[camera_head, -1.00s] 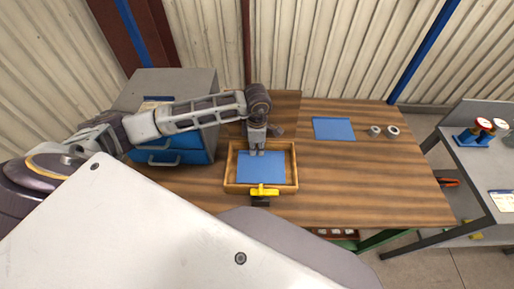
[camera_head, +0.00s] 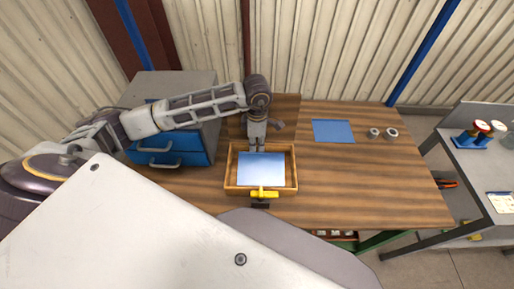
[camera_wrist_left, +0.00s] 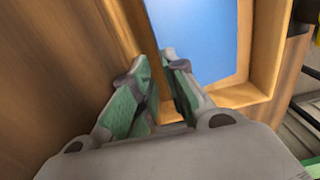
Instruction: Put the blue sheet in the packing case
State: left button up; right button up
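A blue sheet (camera_head: 260,169) lies inside the wooden packing case (camera_head: 231,180), an open shallow box on the table. It shows pale and shiny in the head view, and part of it shows in the left wrist view (camera_wrist_left: 205,35). My left gripper (camera_head: 260,148) points down at the far side of the case, by the sheet's far edge. In the left wrist view its fingers (camera_wrist_left: 154,60) are apart with a narrow gap and nothing visible between them. A second blue sheet (camera_head: 333,130) lies flat on the table to the right. My right gripper is out of view.
A yellow-and-black clamp (camera_head: 263,194) sits at the case's near edge. A grey cabinet with blue drawers (camera_head: 180,148) stands left. Two small rings (camera_head: 391,133) lie right of the second sheet. The wooden table (camera_head: 350,180) is clear right of the case.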

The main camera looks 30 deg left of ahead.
pick_arm(q)
notch_tip(320, 180, up, 9)
jog(key=b, duration=0.1)
dwell(0.4)
dwell(0.7)
